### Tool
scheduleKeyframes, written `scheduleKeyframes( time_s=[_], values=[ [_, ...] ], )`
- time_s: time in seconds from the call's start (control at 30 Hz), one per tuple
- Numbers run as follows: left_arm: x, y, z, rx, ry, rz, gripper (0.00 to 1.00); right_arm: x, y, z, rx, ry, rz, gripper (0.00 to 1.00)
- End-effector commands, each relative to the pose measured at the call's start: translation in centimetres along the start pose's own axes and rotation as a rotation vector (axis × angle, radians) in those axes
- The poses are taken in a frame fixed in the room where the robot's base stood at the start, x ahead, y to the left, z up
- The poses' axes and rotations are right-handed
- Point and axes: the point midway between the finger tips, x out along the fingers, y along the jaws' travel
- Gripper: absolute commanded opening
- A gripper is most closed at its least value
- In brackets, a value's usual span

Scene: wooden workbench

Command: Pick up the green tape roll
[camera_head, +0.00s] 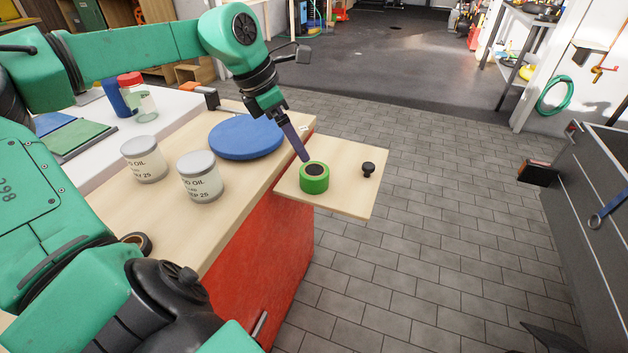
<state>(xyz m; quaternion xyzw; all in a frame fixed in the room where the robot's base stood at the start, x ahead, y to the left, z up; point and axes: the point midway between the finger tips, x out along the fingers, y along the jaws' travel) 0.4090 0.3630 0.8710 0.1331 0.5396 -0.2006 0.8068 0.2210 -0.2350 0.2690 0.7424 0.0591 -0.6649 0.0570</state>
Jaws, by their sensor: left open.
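The green tape roll (314,183) lies flat on a light wooden board (347,198) that juts out from the right side of the workbench. Its dark centre faces up. My left gripper (301,155) reaches down from above with its dark fingers pointing at the roll. The fingertips are at the roll's far left edge; I cannot tell whether they touch it. The gripper is open, and the roll still rests on the board. My right arm shows at the lower left, but its gripper is out of view.
A black knob (368,169) stands on the board right of the roll. The tiled floor to the right is mostly clear.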

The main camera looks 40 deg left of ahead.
Motion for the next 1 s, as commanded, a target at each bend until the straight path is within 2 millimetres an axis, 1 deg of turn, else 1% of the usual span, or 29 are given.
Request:
scheduleKeyframes(
  time_s=[0.03, 0.13, 0.2, 0.37, 0.5, 0.6, 0.8, 0.83, 0.87, 0.9, 0.97, 1.0],
  values=[
    [1.6, -0.1, -0.1, 0.000, 0.006, -0.005, 1.00, 0.0, 0.0, -0.2, 0.001, 0.001, 0.000, 0.00],
    [4.2, -0.1, -0.1, 0.000, 0.005, -0.005, 1.00, -0.3, 0.0, -0.6, 0.003, 0.001, -0.001, 0.00],
    [5.5, -0.1, -0.1, 0.001, 0.004, -0.003, 1.00, -0.4, -0.1, -0.9, 0.004, 0.003, -0.001, 0.00],
    [7.6, -0.1, -0.1, 0.000, 0.004, -0.003, 1.00, -0.7, -0.1, -1.3, 0.006, 0.003, -0.002, 0.00],
    [10.5, -0.2, -0.2, 0.000, 0.005, -0.003, 1.00, -1.0, -0.1, -1.9, 0.009, 0.006, -0.002, 0.00],
    [11.6, -0.1, -0.1, 0.000, 0.002, -0.001, 1.00, -1.4, -0.1, -2.2, 0.010, 0.005, -0.003, 0.00],
    [11.6, -0.1, 0.0, 0.000, -0.001, 0.000, 1.00, -1.5, -0.1, -2.3, 0.011, 0.005, -0.003, 0.00],
    [11.6, -0.1, 0.0, 0.000, -0.001, 0.000, 0.92, -1.5, -0.1, -2.3, 0.011, 0.005, -0.003, 0.00],
    [11.6, -0.1, 0.0, 0.000, 0.000, 0.000, 0.81, -1.5, -0.1, -2.3, 0.011, 0.005, -0.003, 0.00],
    [11.6, -0.1, 0.0, 0.000, 0.000, 0.000, 0.66, -1.5, -0.1, -2.3, 0.011, 0.005, -0.003, 0.00],
    [11.6, -0.1, 0.0, 0.000, 0.000, -0.001, 0.43, -1.5, -0.1, -2.3, 0.011, 0.005, -0.003, 0.00],
    [11.6, -0.1, 0.0, 0.000, 0.000, -0.001, 0.27, -1.5, -0.1, -2.3, 0.011, 0.005, -0.003, 0.00]
  ],
)
